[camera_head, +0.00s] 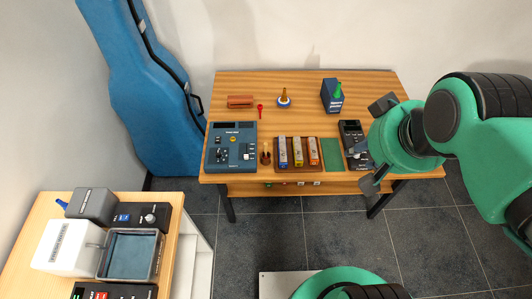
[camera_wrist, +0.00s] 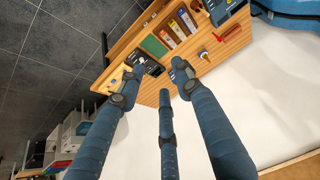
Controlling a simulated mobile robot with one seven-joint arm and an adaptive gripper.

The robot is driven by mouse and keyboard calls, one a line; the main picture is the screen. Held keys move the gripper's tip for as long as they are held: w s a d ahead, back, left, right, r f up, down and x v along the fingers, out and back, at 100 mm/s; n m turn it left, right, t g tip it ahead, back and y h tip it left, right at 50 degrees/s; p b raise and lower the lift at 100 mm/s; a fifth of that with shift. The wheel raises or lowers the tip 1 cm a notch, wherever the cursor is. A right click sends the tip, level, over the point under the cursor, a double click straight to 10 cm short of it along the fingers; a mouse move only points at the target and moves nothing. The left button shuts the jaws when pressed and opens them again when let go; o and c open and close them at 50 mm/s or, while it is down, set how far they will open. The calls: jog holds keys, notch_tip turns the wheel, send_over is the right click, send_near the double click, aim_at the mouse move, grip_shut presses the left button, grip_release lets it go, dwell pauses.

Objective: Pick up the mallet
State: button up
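A small red long-handled thing with a round head (camera_head: 260,109), which may be the mallet, lies at the back left of the wooden table (camera_head: 300,82). It also seems to show as a small red shape in the wrist view (camera_wrist: 216,36). I cannot tell for sure at this size. My gripper (camera_head: 375,145) is at the table's right end, well right of the red thing. In the wrist view my gripper's (camera_wrist: 160,82) three blue fingers are spread, with nothing held between them.
The table also holds a brown block (camera_head: 240,101), a blue-based bell-like thing (camera_head: 284,99), a dark blue box (camera_head: 331,97), a blue device (camera_head: 230,148), a tray of coloured bars (camera_head: 298,166) and a green mat (camera_head: 332,154). A blue instrument case (camera_head: 150,85) stands left. A side table (camera_head: 45,205) is front left.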

jog(key=shift+w, duration=0.15)
jog(key=w+a+f+m+g, duration=0.1)
jog(key=w+a+f+g, duration=0.2)
jog(key=w, duration=0.7)
jog(key=w+a+f+m, duration=0.1)
jog(key=w+a+f, duration=0.3)
jog(key=w, duration=0.5)
jog(key=w+a+f+g, duration=0.1)
jog(key=w+a+f, duration=0.5)
jog(key=f, duration=0.3)
jog(key=w+a+f+m+g+p, duration=0.1)
jog(key=w+a+f, duration=0.5)
jog(key=f, duration=0.3)
jog(key=shift+a+f+g, duration=0.25)
jog(key=shift+f+g, duration=0.05)
jog(key=shift+f, duration=0.1)
